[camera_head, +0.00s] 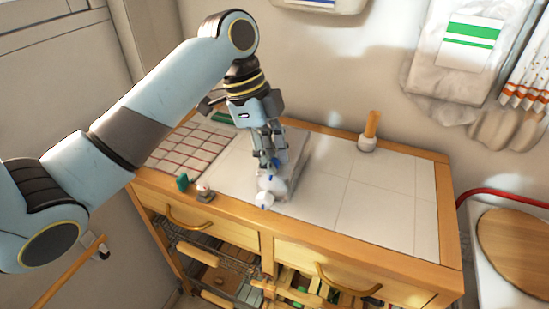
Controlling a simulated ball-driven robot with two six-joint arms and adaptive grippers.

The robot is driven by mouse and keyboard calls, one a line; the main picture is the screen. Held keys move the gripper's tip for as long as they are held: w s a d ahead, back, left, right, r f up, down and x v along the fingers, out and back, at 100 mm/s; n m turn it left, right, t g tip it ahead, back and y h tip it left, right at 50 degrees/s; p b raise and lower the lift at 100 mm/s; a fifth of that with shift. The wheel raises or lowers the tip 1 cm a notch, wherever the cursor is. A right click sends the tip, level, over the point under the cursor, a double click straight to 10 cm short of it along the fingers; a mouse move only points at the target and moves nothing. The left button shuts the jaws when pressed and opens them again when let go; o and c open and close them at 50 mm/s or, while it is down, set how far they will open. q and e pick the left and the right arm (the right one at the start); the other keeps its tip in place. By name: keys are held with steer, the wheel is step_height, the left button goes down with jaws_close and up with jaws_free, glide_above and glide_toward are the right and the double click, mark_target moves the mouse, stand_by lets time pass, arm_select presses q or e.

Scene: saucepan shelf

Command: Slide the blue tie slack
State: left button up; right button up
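A small whitish bag-like bundle (273,187) sits on the white tiled top of the wooden cabinet. Small blue bits show on it, and one (275,162) beside the fingertips looks like part of the blue tie. My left gripper (268,163) points down at the top of the bundle, with its fingers close together and partly hiding it. I cannot tell whether the fingers grip the tie or only touch it. My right gripper is not in view.
A wooden-handled tool (369,132) stands upright at the back of the cabinet top (385,205). A red-lined cloth (188,150) and small items lie left. Bags and utensils hang on the wall. A round wooden board (515,245) lies right. The top's right half is clear.

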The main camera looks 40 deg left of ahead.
arm_select(q)
jaws_close()
steer(key=shift+w+a, duration=0.25)
steer(key=shift+w, duration=0.6)
steer(key=shift+w+a, duration=0.25)
steer(key=shift+w, duration=0.55)
steer(key=o, duration=0.6)
jaws_free()
steer(key=shift+r+p, duration=0.15)
steer(key=shift+p, duration=0.15)
steer(key=shift+r+p, duration=2.35)
steer(key=shift+p, duration=0.4)
steer(key=shift+f, duration=0.1)
